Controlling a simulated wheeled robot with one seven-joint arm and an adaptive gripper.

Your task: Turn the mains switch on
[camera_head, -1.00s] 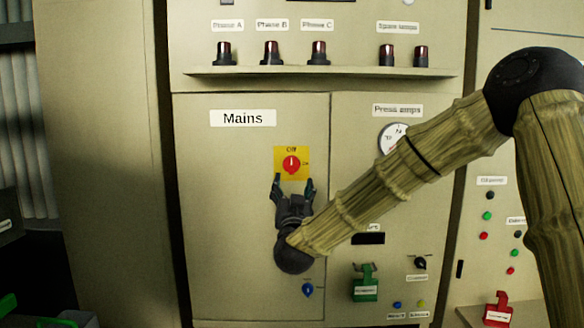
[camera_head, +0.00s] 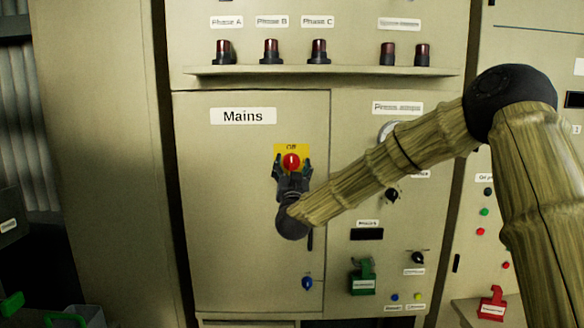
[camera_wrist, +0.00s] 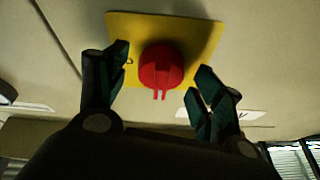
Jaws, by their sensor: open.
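The mains switch (camera_head: 291,162) is a red rotary knob on a yellow plate (camera_head: 279,149) under the "Mains" label (camera_head: 243,116). "Off" shows above the knob, and its pointer mark stands upright. My gripper (camera_head: 291,166) is open at the plate, with a finger on each side of the knob in the head view. In the wrist view the red knob (camera_wrist: 161,66) lies between the spread fingertips of my gripper (camera_wrist: 160,75), with gaps on both sides. I see no contact with the knob. My gripper hides the lower part of the plate in the head view.
A blue knob (camera_head: 307,283) sits lower on the same panel. A green switch handle (camera_head: 363,277) and black knobs are on the panel to the right, partly behind my arm. A ledge (camera_head: 320,71) with dark red lamps juts out above. The panel left of the switch is clear.

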